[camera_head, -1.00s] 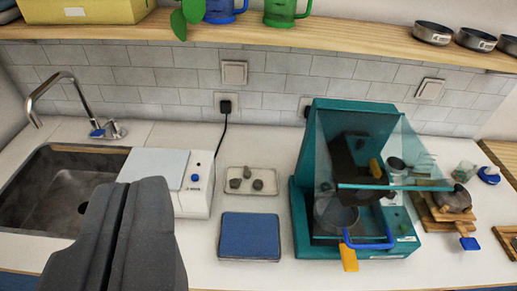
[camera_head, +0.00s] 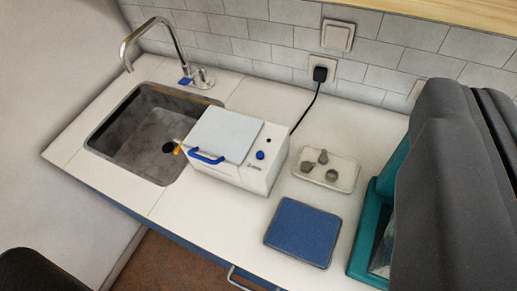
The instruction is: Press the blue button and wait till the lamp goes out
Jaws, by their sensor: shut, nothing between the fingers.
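The blue button (camera_head: 261,155) is a small round knob on the right part of the top of a white box (camera_head: 231,172). A small dark dot (camera_head: 269,140) sits just behind the button; it may be the lamp and shows no glow. The box has a pale lid (camera_head: 226,134) lying flat, a blue handle (camera_head: 207,157) at its front left and an orange tab (camera_head: 178,150). My gripper (camera_head: 468,88) is large and dark grey at the right of the picture. Its fingers are together and empty, well to the right of the box and apart from the button.
A sink (camera_head: 143,137) with a tap (camera_head: 160,35) is left of the box. A tray (camera_head: 346,177) with several small grey pieces and a blue mat (camera_head: 302,232) lie to its right. A black plug cord runs behind. A teal machine (camera_head: 371,239) is partly hidden by my gripper.

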